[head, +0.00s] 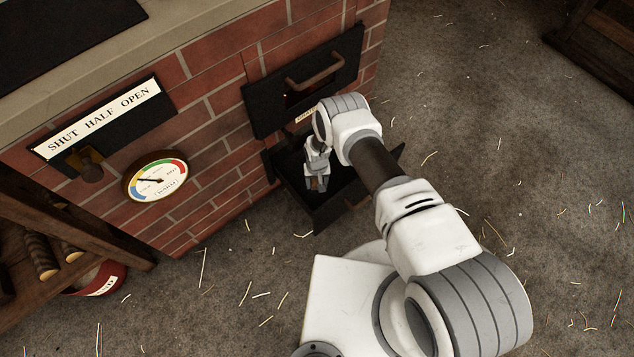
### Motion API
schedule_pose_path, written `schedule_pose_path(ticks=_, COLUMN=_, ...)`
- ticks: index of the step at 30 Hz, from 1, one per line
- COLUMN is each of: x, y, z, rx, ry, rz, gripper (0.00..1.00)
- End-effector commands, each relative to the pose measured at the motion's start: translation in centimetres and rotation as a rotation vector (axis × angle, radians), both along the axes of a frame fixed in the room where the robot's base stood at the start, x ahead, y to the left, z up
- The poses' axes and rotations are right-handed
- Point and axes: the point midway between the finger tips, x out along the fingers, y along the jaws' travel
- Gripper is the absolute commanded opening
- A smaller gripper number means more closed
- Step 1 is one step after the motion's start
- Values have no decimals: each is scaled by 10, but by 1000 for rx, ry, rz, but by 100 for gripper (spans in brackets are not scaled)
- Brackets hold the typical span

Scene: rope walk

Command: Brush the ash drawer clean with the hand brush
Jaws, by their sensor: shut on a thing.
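The ash drawer (326,216) is a dark metal box pulled out low from the brick furnace, below its door. My gripper (317,184) points down inside the drawer's outline, near its left side. It is shut on a small brown piece, which I take to be the handle of the hand brush (316,185). The bristles are hidden, so I cannot tell whether they touch the drawer floor. My arm covers the drawer's far right part. The inside is too dark to show any ash.
The black furnace door (303,80) with a bar handle is above the drawer, with a glow in its slot. A dial gauge (157,177) and a lever plate (105,125) are on the brick wall. A wooden shelf (60,230) stands left. Fibre-strewn floor (500,130) is open at right.

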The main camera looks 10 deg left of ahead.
Motion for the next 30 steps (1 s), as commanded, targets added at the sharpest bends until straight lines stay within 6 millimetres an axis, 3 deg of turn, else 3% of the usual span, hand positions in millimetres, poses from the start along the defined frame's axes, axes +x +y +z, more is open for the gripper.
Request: schedule_pose_path(ticks=30, x=0, y=0, z=-16, rx=0, ry=0, rz=0, gripper=0)
